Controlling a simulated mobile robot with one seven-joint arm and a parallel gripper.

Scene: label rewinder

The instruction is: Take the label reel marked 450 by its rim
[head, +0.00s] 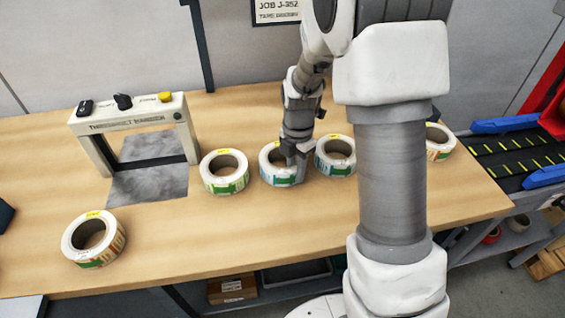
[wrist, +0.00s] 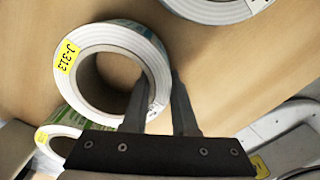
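A white label reel (wrist: 100,41) with a yellow tag reading J-313 lies flat under my gripper in the wrist view. In the head view, the reel at my gripper (head: 268,169) is the middle one of three in a row. My gripper (wrist: 159,78) points down at its right side, with one finger inside the core and one outside, the rim wall between them. The fingers stand apart; I cannot tell whether they press on the wall. Small print on the rim beside the fingers is too small to read, and I can read no 450.
Neighbouring reels (head: 224,172) and (head: 335,156) stand close on both sides. Another reel (head: 93,239) lies front left, and one (head: 438,142) lies right, partly behind my arm. A grey frame (head: 128,124) stands at the left. The wooden table (head: 262,232) is clear in front.

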